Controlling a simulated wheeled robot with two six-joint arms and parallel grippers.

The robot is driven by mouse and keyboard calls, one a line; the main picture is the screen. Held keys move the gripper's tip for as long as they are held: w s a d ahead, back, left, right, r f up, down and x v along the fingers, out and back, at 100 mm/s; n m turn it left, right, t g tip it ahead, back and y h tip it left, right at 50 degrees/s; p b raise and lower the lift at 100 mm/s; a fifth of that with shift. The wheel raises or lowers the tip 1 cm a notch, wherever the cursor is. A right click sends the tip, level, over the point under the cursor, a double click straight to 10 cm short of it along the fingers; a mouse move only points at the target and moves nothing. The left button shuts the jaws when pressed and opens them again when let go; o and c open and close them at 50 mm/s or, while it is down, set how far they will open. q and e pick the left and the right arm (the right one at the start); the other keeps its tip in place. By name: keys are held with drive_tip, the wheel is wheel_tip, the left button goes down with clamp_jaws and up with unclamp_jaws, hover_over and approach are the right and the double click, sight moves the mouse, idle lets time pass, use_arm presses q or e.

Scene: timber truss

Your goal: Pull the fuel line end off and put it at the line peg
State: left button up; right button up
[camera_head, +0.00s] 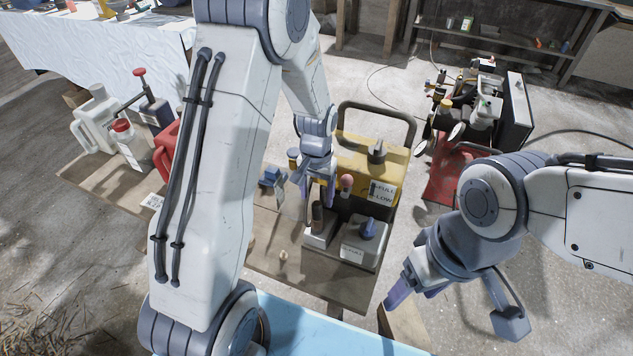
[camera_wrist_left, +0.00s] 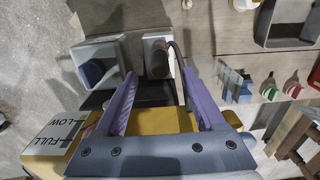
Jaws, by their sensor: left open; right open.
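A yellow machine (camera_head: 372,155) with a handle frame and a FULL/LOW label stands on a bench. My left gripper (camera_head: 316,196) is over its near side, open and pointing down. In the left wrist view its open fingers (camera_wrist_left: 159,76) spread around a brown cylinder (camera_wrist_left: 158,58) on a pale block; contact cannot be told. A thin dark line (camera_wrist_left: 179,60), possibly the fuel line, curves beside the right finger there; its end is hidden. The brown cylinder also shows in the head view (camera_head: 317,216). I cannot pick out the line peg with certainty. My right gripper (camera_head: 402,294) is open and empty, right of the bench.
A pale block with a blue knob (camera_head: 368,229) sits beside the brown cylinder. Blue parts (camera_head: 271,178) lie left on the bench. Jugs (camera_head: 95,120) stand further left. A red machine (camera_head: 445,170) stands right.

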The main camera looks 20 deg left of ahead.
sight(317, 203)
use_arm(q)
drive_tip(key=shift+f, duration=2.1)
drive_tip(key=shift+c, duration=0.3)
clamp_jaws()
drive_tip(key=shift+r+p, duration=0.6)
drive_tip(key=shift+r, duration=0.05)
drive_tip(key=c, duration=1)
unclamp_jaws()
drive_tip(key=shift+r+p, duration=0.6)
clamp_jaws()
